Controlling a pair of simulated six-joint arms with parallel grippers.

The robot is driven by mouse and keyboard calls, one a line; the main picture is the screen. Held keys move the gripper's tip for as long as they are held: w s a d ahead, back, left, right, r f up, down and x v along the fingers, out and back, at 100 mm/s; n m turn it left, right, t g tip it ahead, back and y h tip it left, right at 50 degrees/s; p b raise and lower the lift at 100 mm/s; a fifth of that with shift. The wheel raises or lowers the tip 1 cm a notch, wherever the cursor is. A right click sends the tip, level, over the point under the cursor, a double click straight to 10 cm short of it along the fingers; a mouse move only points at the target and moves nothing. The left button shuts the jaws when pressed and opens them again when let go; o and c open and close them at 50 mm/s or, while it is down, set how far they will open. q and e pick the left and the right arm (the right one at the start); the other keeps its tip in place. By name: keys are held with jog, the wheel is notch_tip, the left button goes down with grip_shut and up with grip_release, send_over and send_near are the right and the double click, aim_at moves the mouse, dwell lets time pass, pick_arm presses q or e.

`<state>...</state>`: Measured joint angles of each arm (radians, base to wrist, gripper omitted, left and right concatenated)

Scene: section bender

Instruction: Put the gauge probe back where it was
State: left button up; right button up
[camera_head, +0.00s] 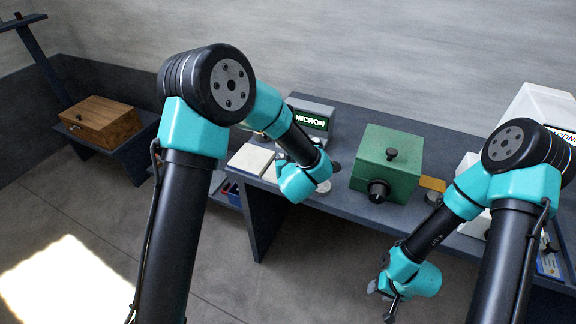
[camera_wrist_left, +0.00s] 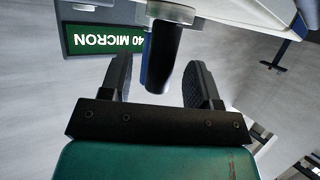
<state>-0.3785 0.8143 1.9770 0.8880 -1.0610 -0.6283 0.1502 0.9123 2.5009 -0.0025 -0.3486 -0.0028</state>
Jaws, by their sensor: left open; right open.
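In the left wrist view a black cylinder with a metal collar, which looks like the gauge probe (camera_wrist_left: 163,62), stands between the two fingers of my left gripper (camera_wrist_left: 157,62). The gripper is open, with a gap visible on both sides of the cylinder. The gauge box (camera_head: 312,121) has a green display reading MICRON; the left wrist view shows it upside down as 40 MICRON (camera_wrist_left: 105,40). In the head view my left arm hides the probe and most of the left gripper. My right gripper (camera_head: 382,302) is open and empty, low in front of the bench.
A green box (camera_head: 387,163) with black knobs stands on the grey bench (camera_head: 345,215), right of my left arm. A pale slab (camera_head: 251,159) lies to its left. White machinery (camera_head: 535,105) stands at the right. A wooden box (camera_head: 101,122) sits on a side table at far left.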

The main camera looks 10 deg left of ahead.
pick_arm(q)
jog(key=shift+x, duration=1.05)
grip_shut()
